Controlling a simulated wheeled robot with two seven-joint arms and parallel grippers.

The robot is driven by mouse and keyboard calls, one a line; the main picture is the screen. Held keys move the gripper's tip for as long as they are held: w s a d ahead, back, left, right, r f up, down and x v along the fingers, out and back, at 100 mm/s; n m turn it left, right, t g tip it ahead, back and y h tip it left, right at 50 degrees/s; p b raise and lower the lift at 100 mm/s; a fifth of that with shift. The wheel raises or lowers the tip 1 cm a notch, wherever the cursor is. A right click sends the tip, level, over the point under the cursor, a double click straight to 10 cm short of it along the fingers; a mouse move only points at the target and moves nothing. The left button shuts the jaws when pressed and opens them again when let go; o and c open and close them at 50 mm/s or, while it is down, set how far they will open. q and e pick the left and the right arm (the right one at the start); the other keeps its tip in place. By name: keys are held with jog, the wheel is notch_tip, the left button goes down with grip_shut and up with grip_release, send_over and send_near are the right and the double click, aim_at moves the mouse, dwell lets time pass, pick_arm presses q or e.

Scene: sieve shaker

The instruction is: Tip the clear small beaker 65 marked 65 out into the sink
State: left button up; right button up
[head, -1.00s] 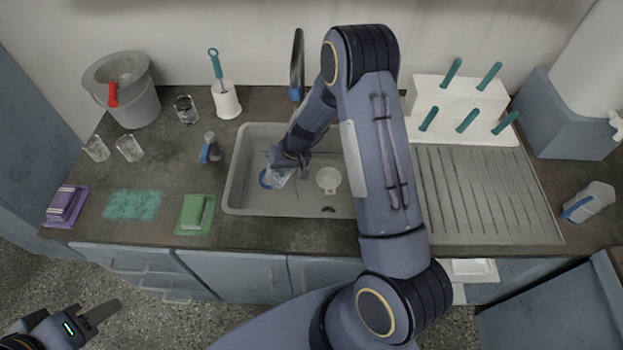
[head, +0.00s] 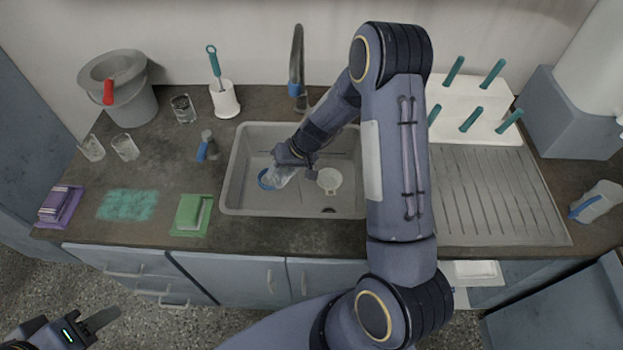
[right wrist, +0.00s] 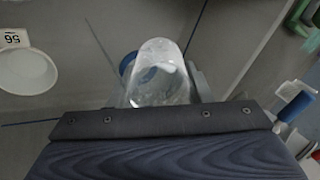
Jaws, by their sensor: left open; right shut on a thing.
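My right gripper (head: 284,163) is shut on a clear glass beaker (head: 280,178) and holds it low inside the grey sink (head: 233,196). The beaker looks tilted in the head view; it also shows in the right wrist view (right wrist: 158,78), beyond the dark gripper body. No number on it can be read, and I cannot tell whether liquid is in it. The fingertips are largely hidden. My left gripper (head: 98,321) is open and empty, in front of the counter at lower left.
A white round cup (head: 329,181) is in the sink, with a numbered label near it in the wrist view. A blue ring (head: 265,180) lies beside the beaker.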

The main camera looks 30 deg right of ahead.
aim_at(292, 172)
jog(key=shift+s+d+b, duration=0.15)
jog(key=shift+d+b, duration=0.05)
jog(key=shift+b, duration=0.4)
jog(key=shift+d+r+y+b, duration=0.1)
jog(key=shift+d+y+b, duration=0.05)
jog(key=shift+y+b, duration=0.25)
jog(key=shift+s+d+r+t+y+b, duration=0.15)
jog(key=shift+s+d+t+y+b, duration=0.15)
jog(key=shift+t+b, duration=0.35)
jog(key=shift+s+d+r+t+y+b, duration=0.1)
jog(key=shift+d+r+t+y+b, duration=0.15)
jog(key=shift+y+b, duration=0.9)
jog(key=shift+r+t+y+b, duration=0.45)
jog(key=shift+t+y+b, duration=0.25)
jog(key=shift+b, duration=0.8)
dwell(0.4)
jog(key=shift+s+d+r+t+y+b, duration=0.1)
jog(key=shift+r+t+y+b, duration=0.2)
jog(key=shift+y, duration=0.3)
jog(key=shift+s+d+r+t+y+b, duration=0.15)
jog(key=shift+t+y+b, duration=0.1)
jog(key=shift+t+y, duration=0.25)
dwell(1.0)
